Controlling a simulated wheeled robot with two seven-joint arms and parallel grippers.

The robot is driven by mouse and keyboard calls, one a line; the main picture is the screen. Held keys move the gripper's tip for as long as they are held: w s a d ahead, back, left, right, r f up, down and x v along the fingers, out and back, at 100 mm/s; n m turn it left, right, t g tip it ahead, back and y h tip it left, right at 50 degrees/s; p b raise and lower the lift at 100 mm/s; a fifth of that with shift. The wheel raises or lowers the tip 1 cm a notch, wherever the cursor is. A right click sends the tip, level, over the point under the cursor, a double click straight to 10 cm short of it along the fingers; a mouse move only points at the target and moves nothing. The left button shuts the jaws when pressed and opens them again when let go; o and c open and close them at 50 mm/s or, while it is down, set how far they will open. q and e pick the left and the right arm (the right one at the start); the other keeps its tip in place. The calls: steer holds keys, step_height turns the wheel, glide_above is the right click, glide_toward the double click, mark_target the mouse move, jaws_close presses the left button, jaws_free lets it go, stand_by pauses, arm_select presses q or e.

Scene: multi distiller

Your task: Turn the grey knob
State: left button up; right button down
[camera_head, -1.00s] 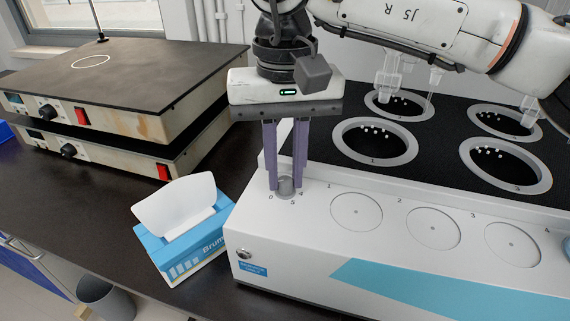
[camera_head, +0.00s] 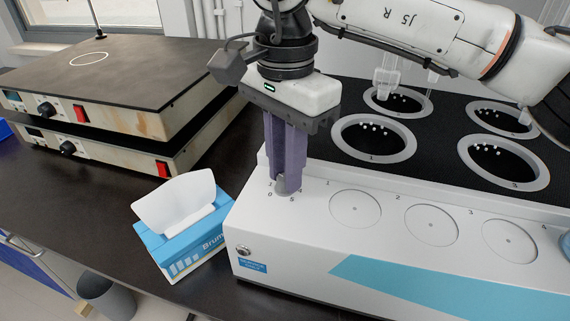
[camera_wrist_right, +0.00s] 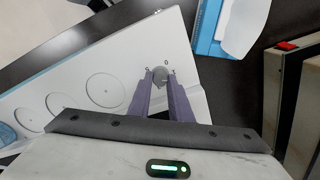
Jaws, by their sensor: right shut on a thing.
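The grey knob (camera_head: 287,186) sits on the white front panel of the distiller (camera_head: 300,235), at its left end, with small numbers printed around it. My right gripper (camera_head: 286,182) points straight down over the knob and is shut on it, with its purple fingers on either side. In the right wrist view the knob (camera_wrist_right: 160,75) shows between the two fingertips (camera_wrist_right: 160,82). The gripper body is turned at an angle to the panel. My left gripper is in neither view.
A blue tissue box (camera_head: 185,232) stands just left of the distiller. Two stacked hotplates (camera_head: 120,110) stand at the back left. Ringed openings (camera_head: 374,139) lie in the black top behind the panel, and flat round discs (camera_head: 355,208) lie to the knob's right.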

steer(key=m, duration=0.8)
steer(key=shift+b, duration=0.4)
steer(key=m, duration=0.5)
steer(key=shift+s+m+b, duration=0.1)
steer(key=shift+m+b, duration=0.3)
steer(key=m, duration=0.4)
steer(key=shift+m+b, duration=0.35)
steer(key=shift+m, duration=0.05)
steer(key=c, duration=1.6)
jaws_free()
